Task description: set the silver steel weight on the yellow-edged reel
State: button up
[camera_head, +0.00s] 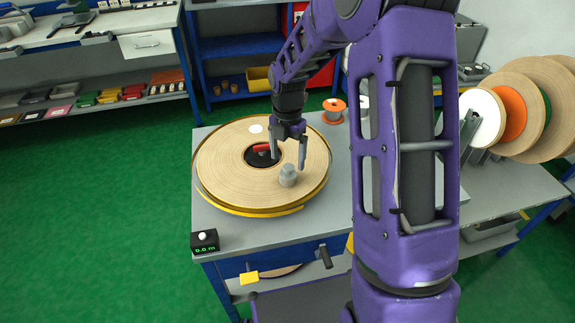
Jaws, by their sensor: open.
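The yellow-edged reel (225,163) is a wide, flat tan disc lying on the grey bench. It has a dark hub (258,160) with a red part at its centre. The silver steel weight (288,177) stands upright on the reel's face, right of and in front of the hub. My gripper (288,165) is open, with its fingers pointing down just above and behind the weight. The fingers appear apart from the weight, though the exact gap is hard to tell.
A small orange spool (334,108) stands behind the reel. A black counter box (204,241) sits at the bench's front left corner. Large upright reels (536,95) stand on the right. My purple arm covers much of the right side. Green floor is clear at left.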

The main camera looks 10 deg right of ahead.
aim_at(287, 166)
notch_tip(287, 166, up, 7)
jog(key=shift+p, duration=0.3)
